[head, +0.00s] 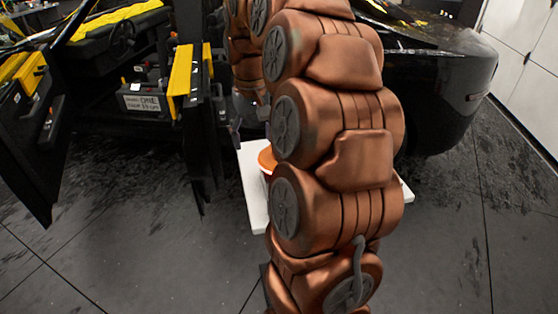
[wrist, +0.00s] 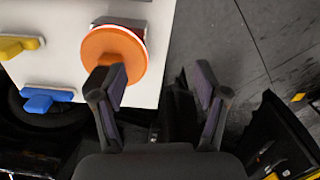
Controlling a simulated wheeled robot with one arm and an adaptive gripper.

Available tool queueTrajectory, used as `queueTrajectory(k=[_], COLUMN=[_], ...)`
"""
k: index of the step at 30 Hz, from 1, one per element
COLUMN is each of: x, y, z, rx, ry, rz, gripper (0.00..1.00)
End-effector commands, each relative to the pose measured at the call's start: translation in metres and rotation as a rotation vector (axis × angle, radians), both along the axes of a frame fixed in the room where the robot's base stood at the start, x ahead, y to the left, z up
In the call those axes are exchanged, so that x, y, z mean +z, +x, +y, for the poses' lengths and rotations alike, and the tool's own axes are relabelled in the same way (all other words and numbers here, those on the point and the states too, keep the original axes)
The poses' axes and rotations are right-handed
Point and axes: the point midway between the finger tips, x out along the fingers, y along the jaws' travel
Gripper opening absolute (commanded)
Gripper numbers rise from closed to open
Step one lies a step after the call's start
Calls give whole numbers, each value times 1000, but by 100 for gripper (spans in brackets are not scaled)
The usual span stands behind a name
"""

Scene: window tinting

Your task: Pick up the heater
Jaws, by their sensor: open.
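I cannot make out a heater for certain in either view. In the wrist view my gripper (wrist: 162,80) is open, with nothing clearly held between its fingers. Its left finger overlaps the lower edge of a round orange disc (wrist: 114,54) on a white table (wrist: 60,67); I cannot tell whether they touch. A dark shape (wrist: 180,112) shows between and beyond the fingers, and I cannot tell what it is.
A yellow-handled tool (wrist: 18,46) and a blue-handled tool (wrist: 46,97) lie on the table's left side. A black car (head: 435,95) stands behind, with an open door (head: 35,140) at left. Bare floor (head: 455,235) shows at right.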

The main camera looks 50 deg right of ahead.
Motion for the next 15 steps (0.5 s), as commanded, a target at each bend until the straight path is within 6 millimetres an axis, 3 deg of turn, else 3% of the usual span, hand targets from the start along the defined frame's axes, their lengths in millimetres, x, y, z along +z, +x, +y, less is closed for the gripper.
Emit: queueTrajectory(k=[1,6,10,15], x=[1,3,2,0], y=[4,9,7,7], z=[-21,-67,-88,-98], rx=[-37,-117,-155,-173], ry=[-3,-14,-18,-20], rz=[-5,-15,-15,-15], gripper=[73,73,73,73])
